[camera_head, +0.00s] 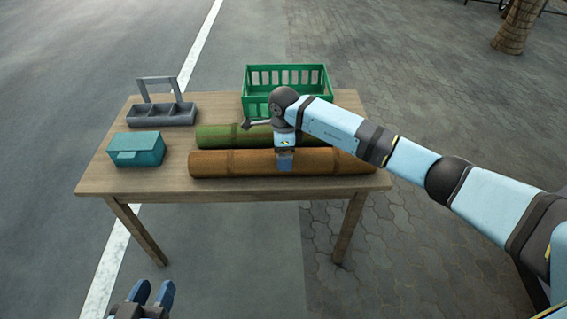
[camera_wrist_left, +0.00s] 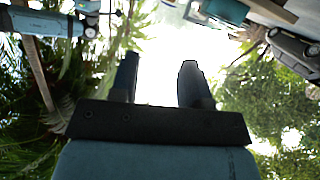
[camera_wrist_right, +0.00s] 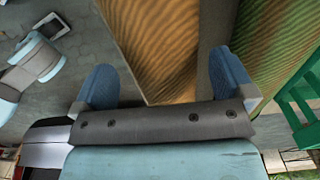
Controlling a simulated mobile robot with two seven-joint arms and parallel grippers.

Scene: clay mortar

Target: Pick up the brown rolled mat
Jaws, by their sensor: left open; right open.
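The brown rolled mat (camera_head: 235,164) lies lengthwise along the near edge of the wooden table (camera_head: 112,181). My right gripper (camera_head: 285,166) points down over the middle of this mat and hides part of it. In the right wrist view the mat (camera_wrist_right: 160,45) shows between and beyond the spread fingers of my right gripper (camera_wrist_right: 165,85). The gripper is open and holds nothing; whether its fingers touch the mat cannot be told. My left gripper (camera_head: 152,292) is open and empty, low in front of the table, and it also shows in the left wrist view (camera_wrist_left: 158,85).
A green rolled mat (camera_head: 220,137) lies just behind the brown one, parallel to it. A green crate (camera_head: 290,76) stands at the back right. A grey divided caddy (camera_head: 160,115) and a teal box (camera_head: 137,150) stand on the left. The front left tabletop is bare.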

